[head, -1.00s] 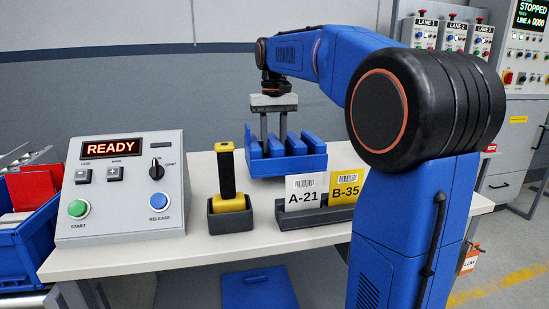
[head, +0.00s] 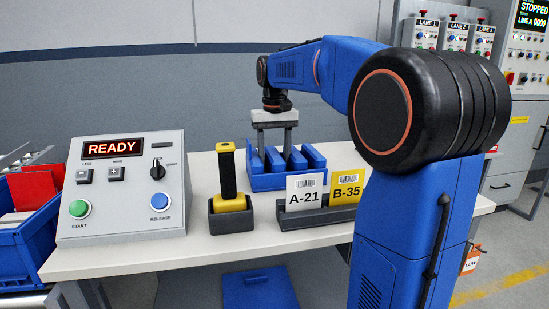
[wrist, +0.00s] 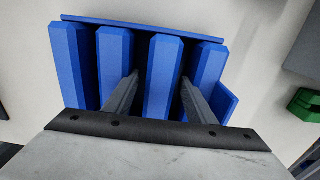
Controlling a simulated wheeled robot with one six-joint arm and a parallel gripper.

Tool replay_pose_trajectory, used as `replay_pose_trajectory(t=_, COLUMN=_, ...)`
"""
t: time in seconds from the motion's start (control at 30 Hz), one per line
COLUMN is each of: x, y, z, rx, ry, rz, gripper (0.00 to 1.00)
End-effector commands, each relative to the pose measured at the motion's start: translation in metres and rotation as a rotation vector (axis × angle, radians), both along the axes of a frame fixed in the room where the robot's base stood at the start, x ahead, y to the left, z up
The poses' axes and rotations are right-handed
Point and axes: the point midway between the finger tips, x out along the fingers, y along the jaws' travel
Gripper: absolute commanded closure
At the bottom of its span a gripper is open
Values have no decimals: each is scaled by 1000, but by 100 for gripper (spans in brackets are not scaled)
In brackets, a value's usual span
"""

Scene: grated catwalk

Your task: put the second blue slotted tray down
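The blue slotted tray (head: 262,183) stands at the back of the white table, partly hidden in the head view by the two label cards. The wrist view shows the tray (wrist: 140,24) from above with several upright blue dividers. My gripper (head: 273,150) is over the tray, pointing down. In the wrist view its fingers (wrist: 160,85) reach down on either side of one middle divider, with a gap visible beside it, so they look open. The tray appears to rest on the table; its underside is hidden.
Cards A-21 (head: 304,194) and B-35 (head: 346,188) stand in a dark holder in front of the tray. A yellow-black handled tool (head: 228,172) sits in a holder to the left, beside the READY control box (head: 122,220). Green items (wrist: 305,105) show at the wrist view's right.

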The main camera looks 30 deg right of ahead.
Motion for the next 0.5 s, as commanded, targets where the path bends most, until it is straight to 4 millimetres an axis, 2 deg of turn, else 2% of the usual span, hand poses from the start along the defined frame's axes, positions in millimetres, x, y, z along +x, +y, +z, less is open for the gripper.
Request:
replay_pose_trajectory(t=0.27, x=0, y=0, z=6, rx=0, ry=0, rz=0, gripper=50)
replay_pose_trajectory(t=0.37, x=1, y=0, z=18, rx=-1, ry=-2, rz=0, gripper=50)
replay_pose_trajectory(t=0.5, x=1, y=0, z=43, rx=-1, ry=-2, rz=0, gripper=50)
